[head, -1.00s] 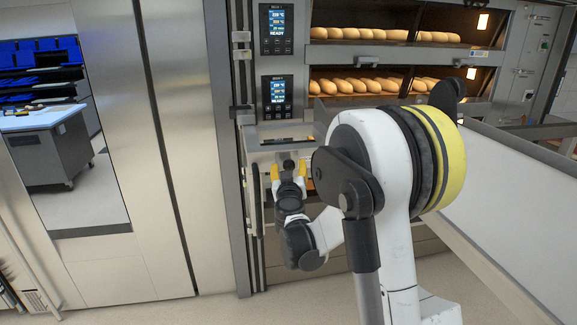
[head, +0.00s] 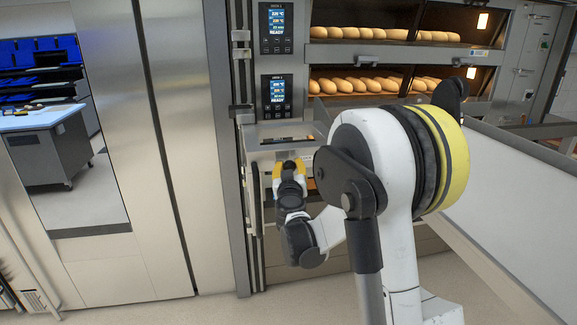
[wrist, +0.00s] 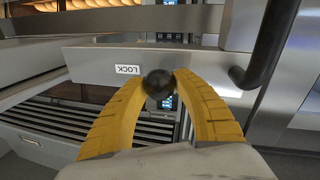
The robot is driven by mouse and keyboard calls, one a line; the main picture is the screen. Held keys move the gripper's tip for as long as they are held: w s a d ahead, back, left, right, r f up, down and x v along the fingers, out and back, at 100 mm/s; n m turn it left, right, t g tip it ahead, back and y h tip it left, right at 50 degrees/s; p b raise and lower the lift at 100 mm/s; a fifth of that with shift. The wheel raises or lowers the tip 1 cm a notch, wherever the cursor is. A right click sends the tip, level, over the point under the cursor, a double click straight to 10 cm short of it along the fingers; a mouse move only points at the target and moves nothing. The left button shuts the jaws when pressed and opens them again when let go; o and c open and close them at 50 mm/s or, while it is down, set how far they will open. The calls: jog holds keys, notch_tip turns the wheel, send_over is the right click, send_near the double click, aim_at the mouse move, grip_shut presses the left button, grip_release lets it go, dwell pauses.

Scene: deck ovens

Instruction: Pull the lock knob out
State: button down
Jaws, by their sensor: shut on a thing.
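The lock knob (wrist: 158,84) is a round black ball in the wrist view, beside a white label reading LOCK (wrist: 127,69). My gripper (wrist: 160,86) has its two yellow fingers on either side of the knob, shut on it at the fingertips. In the head view my gripper (head: 291,168) is at the front of the metal unit below the lower control screen. The knob is hidden there by the gripper. How far the knob stands out cannot be told.
Two control screens showing READY, the upper (head: 277,27) and lower (head: 277,95), sit above the gripper. Oven decks with bread loaves (head: 365,84) are to the right. A dark curved handle (wrist: 268,50) is close on the right in the wrist view. A pale panel (head: 490,200) lies right of my arm.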

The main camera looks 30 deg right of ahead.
jog(key=shift+s+a, duration=0.2)
jog(key=shift+s, duration=0.4)
jog(key=c, duration=1.4)
grip_release()
jog(key=shift+w, duration=0.1)
jog(key=o, duration=0.5)
jog(key=shift+s, duration=0.2)
jog(key=shift+c, duration=0.2)
jog(key=shift+w, duration=0.1)
jog(key=v, duration=1.2)
